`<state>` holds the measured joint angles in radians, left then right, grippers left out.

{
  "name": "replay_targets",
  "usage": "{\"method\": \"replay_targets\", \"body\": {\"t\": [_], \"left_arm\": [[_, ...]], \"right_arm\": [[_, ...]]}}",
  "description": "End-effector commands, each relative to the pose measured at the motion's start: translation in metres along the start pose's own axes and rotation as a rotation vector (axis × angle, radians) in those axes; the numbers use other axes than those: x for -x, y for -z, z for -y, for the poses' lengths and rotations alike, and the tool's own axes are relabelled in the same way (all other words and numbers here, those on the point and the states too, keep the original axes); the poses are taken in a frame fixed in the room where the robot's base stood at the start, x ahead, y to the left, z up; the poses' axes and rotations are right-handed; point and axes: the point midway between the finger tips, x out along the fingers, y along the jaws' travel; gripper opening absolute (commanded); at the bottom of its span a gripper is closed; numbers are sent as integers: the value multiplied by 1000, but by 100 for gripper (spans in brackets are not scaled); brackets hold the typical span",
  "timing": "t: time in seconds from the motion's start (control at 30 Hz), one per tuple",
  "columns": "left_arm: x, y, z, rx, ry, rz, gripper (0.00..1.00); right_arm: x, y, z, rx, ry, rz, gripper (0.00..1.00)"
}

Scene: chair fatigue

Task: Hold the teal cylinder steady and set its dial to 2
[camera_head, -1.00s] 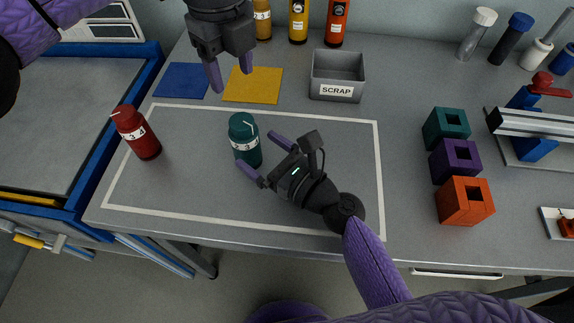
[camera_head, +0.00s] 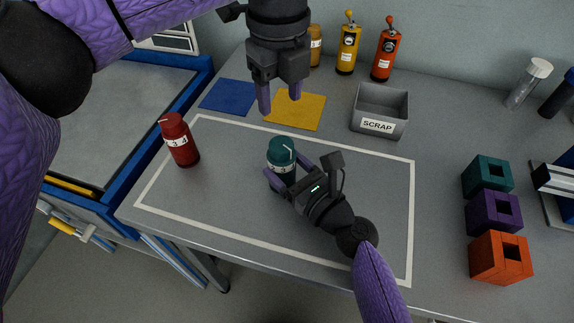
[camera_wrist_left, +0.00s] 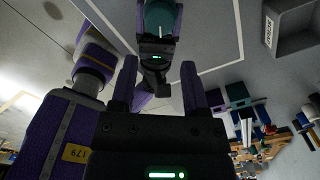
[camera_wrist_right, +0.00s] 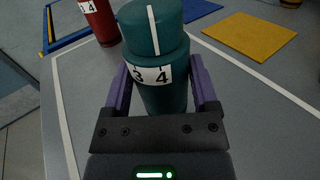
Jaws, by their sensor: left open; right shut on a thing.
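The teal cylinder (camera_head: 283,152) stands upright on the grey table inside the white outline. Its dial cap has a white line on top, and in the right wrist view the cylinder (camera_wrist_right: 163,95) shows a white band with 3 and 4, the line pointing near the 4. My right gripper (camera_head: 284,180) is shut on its body from the front right, a purple finger on each side. My left gripper (camera_head: 279,105) is open and empty, pointing down above and behind the cylinder. The left wrist view shows the teal cap (camera_wrist_left: 160,18) beyond its fingers.
A red cylinder (camera_head: 179,143) with a number band stands to the left. Blue (camera_head: 228,97) and yellow (camera_head: 297,111) mats lie behind, with a grey SCRAP bin (camera_head: 380,112) right of them. Teal, purple (camera_head: 494,211) and orange blocks stand at the right.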

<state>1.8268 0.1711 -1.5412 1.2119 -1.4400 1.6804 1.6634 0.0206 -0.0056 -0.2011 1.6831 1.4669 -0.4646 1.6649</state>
Motion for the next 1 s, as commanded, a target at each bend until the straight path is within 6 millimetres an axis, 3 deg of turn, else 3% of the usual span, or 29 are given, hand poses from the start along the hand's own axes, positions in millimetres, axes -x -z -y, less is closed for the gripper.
{"method": "replay_targets", "body": {"t": [0.03, 0.17, 0.27, 0.7, 1.0], "left_arm": [[2, 0, 0, -1, 1, 0, 69], [20, 1, 1, -12, 2, -2, 96], [20, 0, 0, -14, -1, -2, 96], [-81, 0, 0, -14, -2, -2, 96], [-96, 0, 0, -15, 0, 0, 96]], "right_arm": [[0, 0, 0, 1, 0, 0, 0], [0, 0, 0, 1, 0, -1, 0], [0, 0, 0, 1, 0, -1, 0], [0, 0, 0, 1, 0, 0, 0], [0, 0, 0, 1, 0, 0, 0]]}}
